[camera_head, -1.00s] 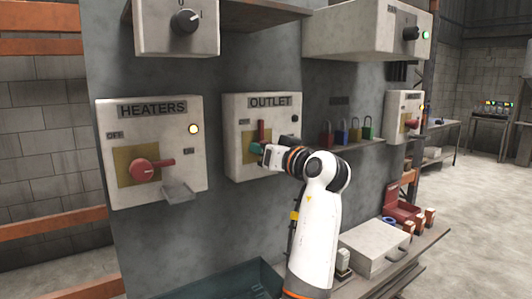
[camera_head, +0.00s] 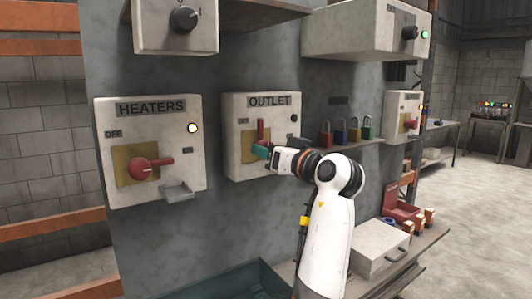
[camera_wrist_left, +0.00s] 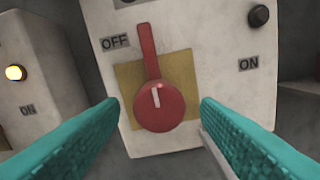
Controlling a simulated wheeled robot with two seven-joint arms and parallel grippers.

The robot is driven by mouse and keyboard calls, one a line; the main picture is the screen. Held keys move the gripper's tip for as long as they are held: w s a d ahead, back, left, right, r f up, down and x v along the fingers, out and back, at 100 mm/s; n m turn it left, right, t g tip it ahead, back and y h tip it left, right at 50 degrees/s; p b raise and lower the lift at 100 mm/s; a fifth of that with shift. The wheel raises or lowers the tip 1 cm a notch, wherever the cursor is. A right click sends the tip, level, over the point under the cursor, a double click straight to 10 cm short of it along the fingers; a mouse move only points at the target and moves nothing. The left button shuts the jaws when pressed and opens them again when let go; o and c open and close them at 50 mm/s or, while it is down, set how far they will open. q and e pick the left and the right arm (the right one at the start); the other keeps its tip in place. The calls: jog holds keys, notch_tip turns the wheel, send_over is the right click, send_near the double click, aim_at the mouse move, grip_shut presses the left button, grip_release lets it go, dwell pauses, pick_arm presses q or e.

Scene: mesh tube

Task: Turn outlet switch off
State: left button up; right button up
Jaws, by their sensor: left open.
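The outlet switch is a red rotary lever (camera_head: 261,130) on the white box labelled OUTLET (camera_head: 236,165). In the left wrist view the red switch (camera_wrist_left: 160,98) sits on a yellow plate, its handle pointing up, between the OFF label at upper left and the ON label at right. The round indicator (camera_wrist_left: 259,16) on this box is dark. My left gripper (camera_head: 261,152) is in front of the switch. It is open, with one teal finger on each side of the round knob in the wrist view. Contact with the switch cannot be told. My right gripper is not in view.
A HEATERS box (camera_head: 180,120) with a lit lamp and red lever stands left of the outlet box. A shelf with several padlocks (camera_head: 341,133) is at the right. Control boxes hang above. A grey case (camera_head: 379,246) lies on the bench below.

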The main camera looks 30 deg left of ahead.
pick_arm(q)
jog(key=b+v, duration=0.1)
jog(key=v, duration=0.8)
